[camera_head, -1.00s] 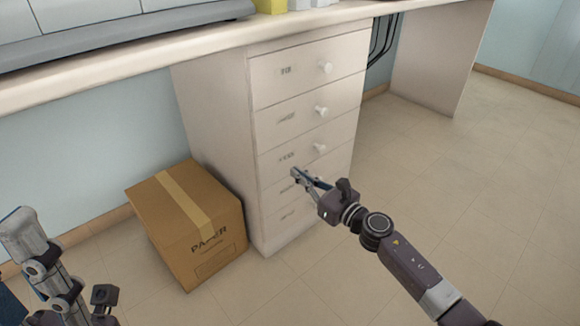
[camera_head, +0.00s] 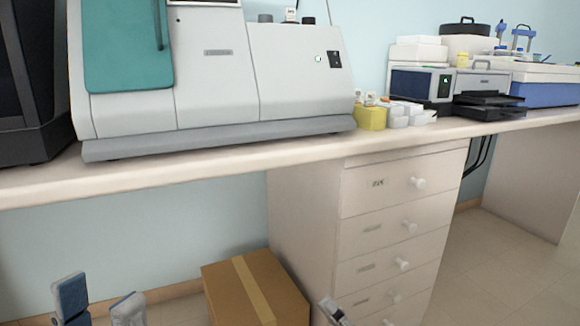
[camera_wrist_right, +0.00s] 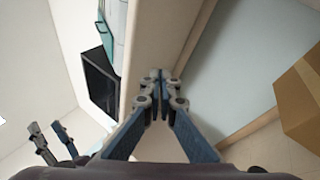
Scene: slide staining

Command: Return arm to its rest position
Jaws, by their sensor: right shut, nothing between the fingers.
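My right gripper (camera_head: 334,311) shows only its tip at the bottom edge of the head view, in front of the lower drawers. In the right wrist view its two blue-grey fingers (camera_wrist_right: 159,76) meet at the tips with nothing between them, and the countertop's edge lies beyond. My left gripper (camera_head: 99,293) is at the lower left of the head view, its two fingers apart and empty. It also shows at the left of the right wrist view (camera_wrist_right: 52,130). Most of both arms is out of the head view.
A white drawer cabinet (camera_head: 305,205) stands under the long counter (camera_head: 215,172). A cardboard box (camera_head: 282,285) stands on the floor left of it. Floor is clear at right.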

